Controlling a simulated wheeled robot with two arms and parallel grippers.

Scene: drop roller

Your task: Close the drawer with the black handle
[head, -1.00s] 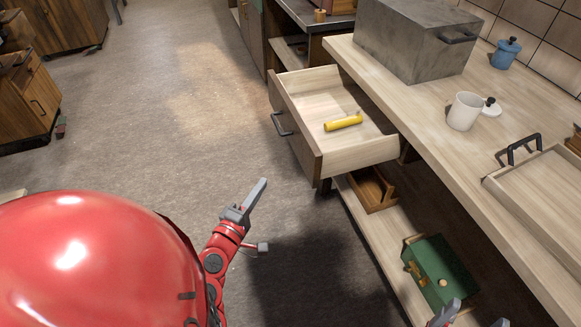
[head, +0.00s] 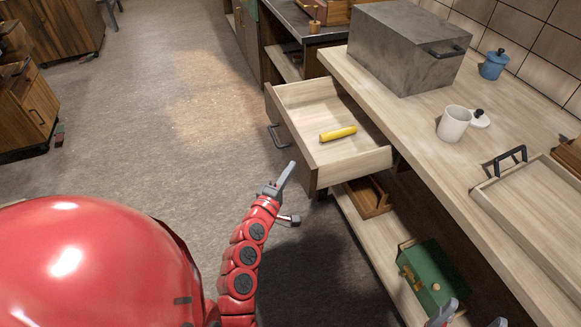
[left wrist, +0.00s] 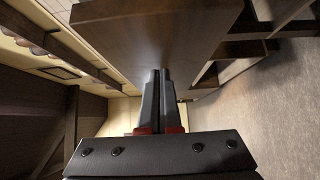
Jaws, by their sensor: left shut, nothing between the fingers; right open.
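The drawer (head: 348,163) is pulled out from under the wooden counter, with a pale interior and a brown front. Its dark handle (head: 277,136) is on the outside of that front. A yellow cylinder (head: 338,134) lies inside the drawer. My left gripper (head: 291,166) is shut and empty, close to the near end of the drawer front. In the left wrist view its fingers (left wrist: 158,76) are together, in front of a brown wooden panel (left wrist: 150,35); I cannot tell whether they touch. My right gripper (head: 472,313) is open at the bottom edge, partly cut off.
The counter (head: 400,125) holds a grey box (head: 395,60), a white mug (head: 453,124), a blue jar (head: 493,65) and a wooden tray (head: 530,205). A green box (head: 430,275) sits on the shelf below. The floor (head: 190,150) left of the drawer is clear.

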